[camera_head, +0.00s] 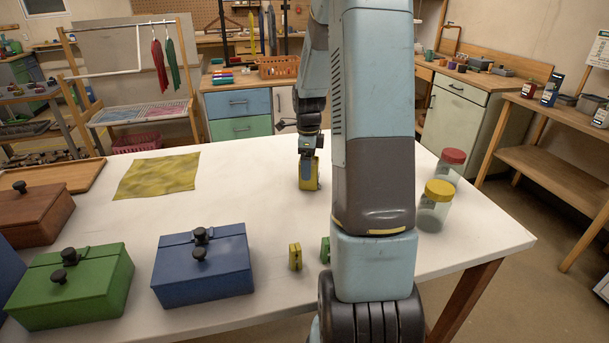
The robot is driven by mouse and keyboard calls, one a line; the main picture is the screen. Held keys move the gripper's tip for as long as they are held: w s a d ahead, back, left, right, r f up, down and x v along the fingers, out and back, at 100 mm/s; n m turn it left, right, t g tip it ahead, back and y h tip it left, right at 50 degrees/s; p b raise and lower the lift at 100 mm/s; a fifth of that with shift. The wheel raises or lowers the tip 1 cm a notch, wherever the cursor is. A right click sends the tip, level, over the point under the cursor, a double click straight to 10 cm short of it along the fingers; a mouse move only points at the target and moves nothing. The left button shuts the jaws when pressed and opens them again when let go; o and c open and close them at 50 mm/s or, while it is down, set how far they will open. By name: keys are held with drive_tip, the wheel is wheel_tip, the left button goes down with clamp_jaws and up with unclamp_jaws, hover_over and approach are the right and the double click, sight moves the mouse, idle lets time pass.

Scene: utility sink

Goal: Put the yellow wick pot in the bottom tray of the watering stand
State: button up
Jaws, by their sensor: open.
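My gripper (309,150) points down over the middle of the white table. Sensed as open, its fingers are too small to make out. A yellow upright object (309,174) stands on the table directly below it; I cannot tell whether they touch or whether this is the wick pot. A smaller yellow block-like object (295,257) stands near the table's front, left of my arm. I see nothing that is clearly a watering stand or its bottom tray.
On the white table (250,170) are a green box (75,290), a blue box (203,270), a brown box (35,215) and a yellow cloth (157,176). Yellow-lidded (436,205) and red-lidded (451,166) jars stand right of my arm, which hides part of the table. A wooden rack (130,111) stands behind.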

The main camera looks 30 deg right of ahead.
drive_tip(key=shift+f, duration=0.95)
drive_tip(key=c, duration=1.3)
